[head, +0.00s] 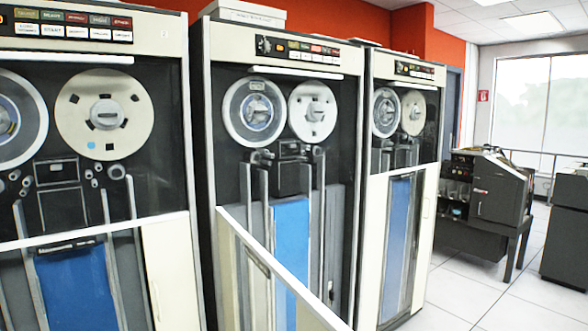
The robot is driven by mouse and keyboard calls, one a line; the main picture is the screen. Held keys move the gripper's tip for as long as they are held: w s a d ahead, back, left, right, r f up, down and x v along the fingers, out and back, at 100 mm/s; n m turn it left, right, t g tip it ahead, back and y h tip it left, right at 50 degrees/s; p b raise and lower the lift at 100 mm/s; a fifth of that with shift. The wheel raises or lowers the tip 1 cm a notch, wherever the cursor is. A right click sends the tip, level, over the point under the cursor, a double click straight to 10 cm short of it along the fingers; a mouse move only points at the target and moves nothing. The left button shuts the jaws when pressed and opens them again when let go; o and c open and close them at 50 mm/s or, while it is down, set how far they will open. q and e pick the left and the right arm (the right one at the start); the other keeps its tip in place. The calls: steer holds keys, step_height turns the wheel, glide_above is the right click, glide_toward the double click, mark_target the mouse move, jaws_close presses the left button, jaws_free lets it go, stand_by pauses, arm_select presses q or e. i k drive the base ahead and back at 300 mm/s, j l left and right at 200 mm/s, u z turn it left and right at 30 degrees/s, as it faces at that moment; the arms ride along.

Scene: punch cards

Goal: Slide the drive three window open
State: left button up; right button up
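Three tape drives stand in a row. The left drive (172,215) is nearest and cut off by the picture edge. The middle drive (202,120) and the right drive (430,190) stand beyond it. I see no number that tells which is drive three. Each has a dark window area with two reels behind it; these are the left window (70,170), middle window (335,150) and right window (431,125). A pale bar runs along the top of each. I cannot tell from this view whether any glass is raised or lowered. Neither gripper is in view.
A pale door panel (265,265) stands swung out from the middle drive's lower front, toward me. A dark card machine (500,190) on legs and a dark cabinet (568,235) stand at the right. Bare floor (490,300) shows at the lower right.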

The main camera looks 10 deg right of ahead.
mark_target(251, 69)
steer(key=z, duration=2.05)
steer(key=i+u, duration=0.1)
steer(key=i, duration=0.6)
steer(key=i+l+u, duration=0.15)
steer(key=i, duration=0.5)
steer(key=i+u, duration=0.3)
steer(key=u, duration=0.2)
steer(key=i+u, duration=0.45)
steer(key=i+j+u, duration=0.1)
steer(key=u, duration=0.3)
steer(key=i+u, duration=0.2)
steer(key=u, duration=0.2)
steer(key=i+u, duration=0.2)
steer(key=u, duration=0.45)
